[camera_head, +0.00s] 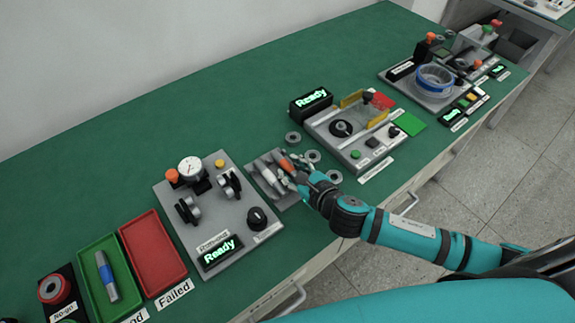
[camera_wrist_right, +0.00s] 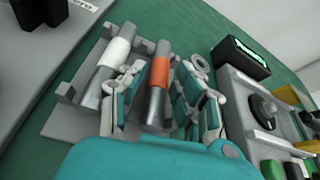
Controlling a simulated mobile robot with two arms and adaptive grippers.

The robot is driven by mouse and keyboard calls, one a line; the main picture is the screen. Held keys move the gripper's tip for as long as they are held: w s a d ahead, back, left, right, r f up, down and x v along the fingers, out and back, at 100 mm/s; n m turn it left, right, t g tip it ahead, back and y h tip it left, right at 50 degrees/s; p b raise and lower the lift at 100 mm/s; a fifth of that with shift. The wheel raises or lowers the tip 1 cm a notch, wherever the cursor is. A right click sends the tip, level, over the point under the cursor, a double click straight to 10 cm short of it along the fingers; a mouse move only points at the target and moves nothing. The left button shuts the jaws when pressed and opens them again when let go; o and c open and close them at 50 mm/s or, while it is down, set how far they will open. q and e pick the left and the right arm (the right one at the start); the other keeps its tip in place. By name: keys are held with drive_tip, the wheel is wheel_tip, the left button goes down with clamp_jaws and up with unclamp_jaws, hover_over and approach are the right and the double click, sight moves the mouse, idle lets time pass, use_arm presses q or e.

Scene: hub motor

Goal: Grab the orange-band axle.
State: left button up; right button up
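The orange-band axle (camera_wrist_right: 158,78) is a grey rod with an orange band. It lies in a grey rack (camera_wrist_right: 72,122), to the right of a white-band axle (camera_wrist_right: 110,62) in the right wrist view. In the head view its orange band (camera_head: 287,164) shows at the tip of my right gripper (camera_head: 292,173). My right gripper (camera_wrist_right: 158,100) is open, with one finger on each side of the orange-band axle. The left finger lies between the two axles. I cannot tell whether the fingers touch the axle. My left gripper is not in view.
A gauge station (camera_head: 240,213) stands left of the rack. A station with yellow guards (camera_head: 330,138) stands to its right. Loose grey rings (camera_head: 312,156) lie near my right gripper. A red tray (camera_head: 152,250) and a green tray holding a blue-band axle (camera_head: 106,275) are at the left.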

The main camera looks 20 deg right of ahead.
drive_tip(key=shift+x, duration=0.9)
clamp_jaws()
drive_tip(key=shift+r, duration=0.1)
